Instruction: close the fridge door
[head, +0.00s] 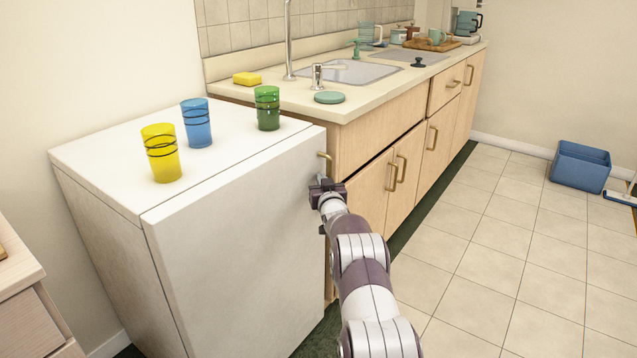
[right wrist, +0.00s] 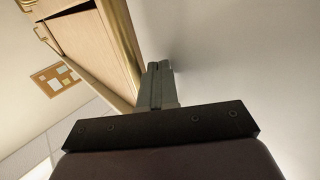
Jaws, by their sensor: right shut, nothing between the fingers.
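The white fridge (head: 95,160) stands at the left against the wall. Its door (head: 235,250) is the broad front panel. A thin dark seam shows between door and body, and I see no wide gap; the door looks flush or nearly so. My right gripper (head: 322,184) is shut and empty at the right edge of the door, by the cabinet. In the right wrist view the closed fingers (right wrist: 157,80) point along the white door surface (right wrist: 240,60). I cannot tell whether they touch it. My left gripper is out of view.
Yellow (head: 161,153), blue (head: 196,123) and green (head: 267,108) cups stand on the fridge. Wooden cabinets (head: 375,190) with brass handles adjoin it at right, under a counter with a sink (head: 348,72). A blue bin (head: 580,167) stands far right; the tiled floor between is clear.

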